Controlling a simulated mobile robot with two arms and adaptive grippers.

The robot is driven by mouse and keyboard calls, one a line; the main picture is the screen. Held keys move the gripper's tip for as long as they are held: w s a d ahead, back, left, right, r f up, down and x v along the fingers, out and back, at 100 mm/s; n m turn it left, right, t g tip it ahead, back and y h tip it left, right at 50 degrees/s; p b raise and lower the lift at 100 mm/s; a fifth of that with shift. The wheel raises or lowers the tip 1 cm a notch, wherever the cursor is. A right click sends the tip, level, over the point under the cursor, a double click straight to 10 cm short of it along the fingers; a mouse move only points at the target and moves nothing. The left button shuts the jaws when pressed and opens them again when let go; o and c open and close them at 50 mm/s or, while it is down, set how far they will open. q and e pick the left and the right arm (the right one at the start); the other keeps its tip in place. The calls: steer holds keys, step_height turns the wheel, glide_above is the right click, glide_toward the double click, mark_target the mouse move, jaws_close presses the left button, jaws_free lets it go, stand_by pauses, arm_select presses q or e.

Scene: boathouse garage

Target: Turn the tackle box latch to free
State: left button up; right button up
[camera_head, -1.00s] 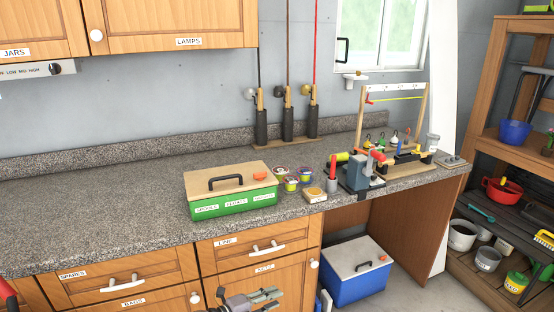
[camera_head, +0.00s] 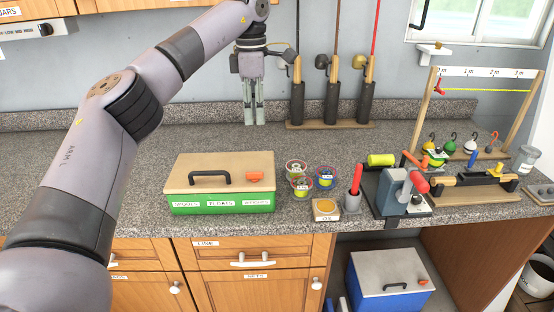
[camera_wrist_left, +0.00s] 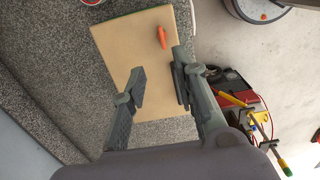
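The tackle box (camera_head: 222,207) sits closed on the counter, with a green body, a tan lid (camera_head: 215,161) and a black handle. Its orange latch (camera_head: 260,173) lies flat on the lid near the right front corner, its long side running left to right. My left gripper (camera_head: 254,121) points down behind the box, empty, fingers apart. In the left wrist view the lid (camera_wrist_left: 115,45) and orange latch (camera_wrist_left: 162,37) show beyond the open left gripper (camera_wrist_left: 157,72). The handle is not clear there. My right gripper is in neither current view.
A vise-like tool (camera_head: 392,190) is farther right. Rods in a rack (camera_head: 333,125) stand behind. The counter left of the box is clear.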

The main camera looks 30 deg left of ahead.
arm_select(q)
glide_above(254, 172)
step_height(254, 172, down, 5)
step_height(254, 172, down, 12)
steer(key=shift+r+p, duration=0.15)
steer(key=shift+p, duration=0.65)
arm_select(e)
steer(key=shift+s+a+r, duration=0.1)
steer(key=shift+s+r, duration=0.15)
steer(key=shift+r, duration=0.2)
steer(key=shift+s+a+r, duration=0.1)
steer(key=shift+s+r, duration=0.1)
steer(key=shift+r, duration=0.2)
arm_select(q)
steer(key=shift+c, duration=0.2)
jaws_close()
arm_select(e)
steer(key=shift+s, duration=0.15)
